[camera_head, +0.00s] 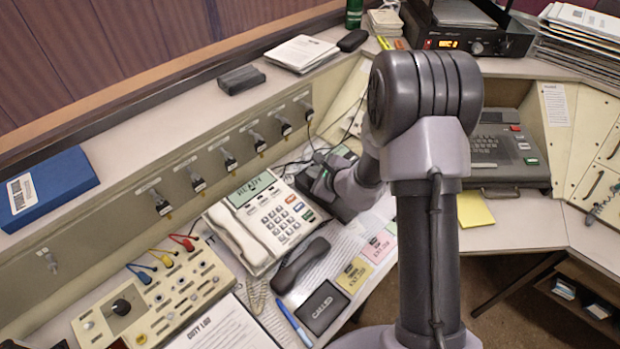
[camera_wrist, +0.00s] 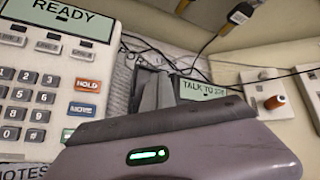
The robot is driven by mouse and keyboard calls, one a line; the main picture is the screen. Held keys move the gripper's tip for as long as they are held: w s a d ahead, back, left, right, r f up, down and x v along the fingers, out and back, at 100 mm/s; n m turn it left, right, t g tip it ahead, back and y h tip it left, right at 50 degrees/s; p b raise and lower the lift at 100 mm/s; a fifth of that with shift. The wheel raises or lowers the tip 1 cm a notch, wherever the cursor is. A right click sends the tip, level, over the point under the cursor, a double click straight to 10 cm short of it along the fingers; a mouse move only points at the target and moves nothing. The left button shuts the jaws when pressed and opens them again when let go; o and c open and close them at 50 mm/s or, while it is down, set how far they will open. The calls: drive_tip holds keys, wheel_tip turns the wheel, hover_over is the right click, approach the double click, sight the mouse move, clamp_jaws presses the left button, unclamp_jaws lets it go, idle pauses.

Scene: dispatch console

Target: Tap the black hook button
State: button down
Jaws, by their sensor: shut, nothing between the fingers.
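A black desk unit (camera_head: 338,203) stands right of the white phone (camera_head: 262,222). My gripper (camera_head: 322,183) is over this unit. In the wrist view, my gripper's grey fingers (camera_wrist: 157,88) are together, with nothing between them. They are just left of the unit's green display (camera_wrist: 203,90), which reads "TALK TO" and a partly unclear number. I cannot make out the black hook button; my fingers and wrist cover much of the unit. I cannot tell whether the fingertips touch it. A dark handset (camera_head: 300,265) lies off the unit, on the papers in front.
The white phone's display reads READY, and its keypad (camera_wrist: 30,105) is close on the left. A beige switch panel (camera_head: 160,300) is at lower left. A black tablet-like pad (camera_head: 325,307) and a blue pen (camera_head: 293,322) lie in front. Cables run behind the unit.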

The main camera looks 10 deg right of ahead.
drive_tip(key=shift+f+b, duration=0.35)
drive_tip(key=shift+b, duration=0.05)
drive_tip(key=shift+w+f+b, duration=0.1)
drive_tip(key=shift+f+b, duration=0.35)
idle(0.5)
drive_tip(key=shift+f+b, duration=0.3)
drive_tip(key=shift+b, duration=0.05)
idle(0.5)
drive_tip(key=shift+r, duration=0.15)
drive_tip(key=shift+r+p, duration=0.55)
drive_tip(key=shift+r, duration=0.2)
drive_tip(key=shift+r, duration=0.35)
drive_tip(key=r+p, duration=0.2)
drive_tip(key=r, duration=0.1)
drive_tip(key=r+p, duration=0.1)
drive_tip(key=shift+s+d+r, duration=0.25)
drive_tip(key=shift+s, duration=0.15)
drive_tip(key=shift+f, duration=0.1)
